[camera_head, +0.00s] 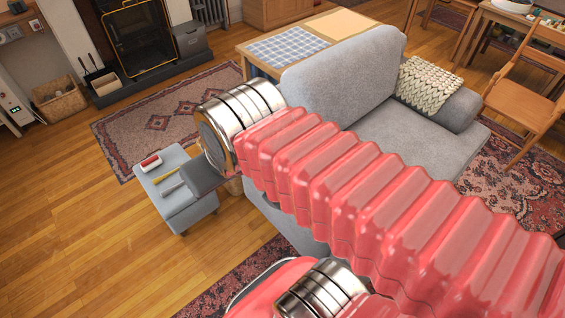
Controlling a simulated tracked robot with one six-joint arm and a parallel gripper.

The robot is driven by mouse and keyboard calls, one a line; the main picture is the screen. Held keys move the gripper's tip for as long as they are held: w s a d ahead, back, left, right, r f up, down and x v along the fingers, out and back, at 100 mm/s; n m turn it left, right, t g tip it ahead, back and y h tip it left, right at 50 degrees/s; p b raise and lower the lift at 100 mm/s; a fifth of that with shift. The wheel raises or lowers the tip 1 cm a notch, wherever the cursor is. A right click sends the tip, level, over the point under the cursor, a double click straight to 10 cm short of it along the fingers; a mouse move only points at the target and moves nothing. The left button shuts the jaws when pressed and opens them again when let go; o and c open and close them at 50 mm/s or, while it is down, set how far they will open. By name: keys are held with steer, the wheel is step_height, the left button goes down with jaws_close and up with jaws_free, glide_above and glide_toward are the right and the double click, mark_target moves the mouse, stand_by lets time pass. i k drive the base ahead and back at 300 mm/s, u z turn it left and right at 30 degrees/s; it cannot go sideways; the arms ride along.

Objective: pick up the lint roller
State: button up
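A small red and white roller-shaped thing (151,163), which looks like the lint roller, lies on the far left part of a grey footstool (201,207). My arm reaches in from the right, and its metal end is over the footstool's right side. A dark grey part of my gripper (200,178) shows below that end, to the right of the roller and apart from it. I see nothing held.
A grey sofa (345,85) stands right of the footstool, partly behind my arm. A patterned rug (165,117) lies beyond. The wooden floor (90,215) at left is clear.

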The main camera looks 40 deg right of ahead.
mark_target(154, 161)
steer(key=k, duration=0.65)
steer(key=u, duration=0.35)
steer(key=i, duration=0.85)
steer(key=u, duration=0.85)
steer(key=i, duration=2.6)
steer(key=z, duration=0.15)
